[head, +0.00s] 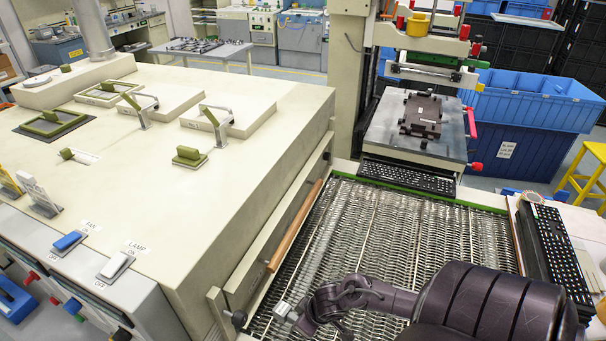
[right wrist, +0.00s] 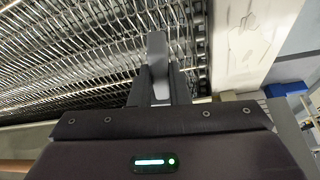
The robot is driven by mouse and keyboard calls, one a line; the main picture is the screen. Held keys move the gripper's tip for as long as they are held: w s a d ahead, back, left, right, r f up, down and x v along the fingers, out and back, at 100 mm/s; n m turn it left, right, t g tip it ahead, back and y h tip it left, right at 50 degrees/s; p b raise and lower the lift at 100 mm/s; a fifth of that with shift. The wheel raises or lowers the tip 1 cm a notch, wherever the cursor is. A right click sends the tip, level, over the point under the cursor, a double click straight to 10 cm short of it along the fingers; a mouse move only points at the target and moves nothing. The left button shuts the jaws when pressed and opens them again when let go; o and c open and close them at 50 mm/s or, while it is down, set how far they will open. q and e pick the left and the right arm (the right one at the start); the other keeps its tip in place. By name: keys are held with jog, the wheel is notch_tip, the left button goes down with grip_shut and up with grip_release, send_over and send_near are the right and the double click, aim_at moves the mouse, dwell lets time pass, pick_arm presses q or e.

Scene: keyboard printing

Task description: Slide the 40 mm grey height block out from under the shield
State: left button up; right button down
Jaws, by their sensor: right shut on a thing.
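My right gripper (head: 291,314) reaches in from the lower right in the head view, low over the mesh belt. It is shut on a small light grey block, the height block (head: 283,308). In the right wrist view the block (right wrist: 158,62) stands out beyond the closed fingers (right wrist: 160,90), with wire mesh behind it. The cream panel with a wooden handle (head: 296,224), which seems to be the shield, runs along the belt's left side. The block appears to the right of this panel, apart from it. The panel's lower edge is hard to see. My left gripper is not in view.
The wire mesh belt (head: 400,230) is otherwise clear of loose things. A large cream oven (head: 240,130) stands at the left. Black keyboards lie at the belt's far end (head: 407,177) and right side (head: 556,245). A dark fixture (head: 422,114) sits on the press bed behind.

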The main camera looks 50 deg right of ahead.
jog(key=shift+r+p, duration=0.45)
jog(key=shift+r, duration=0.2)
jog(key=shift+r+p, duration=0.35)
jog(key=shift+r, duration=1.1)
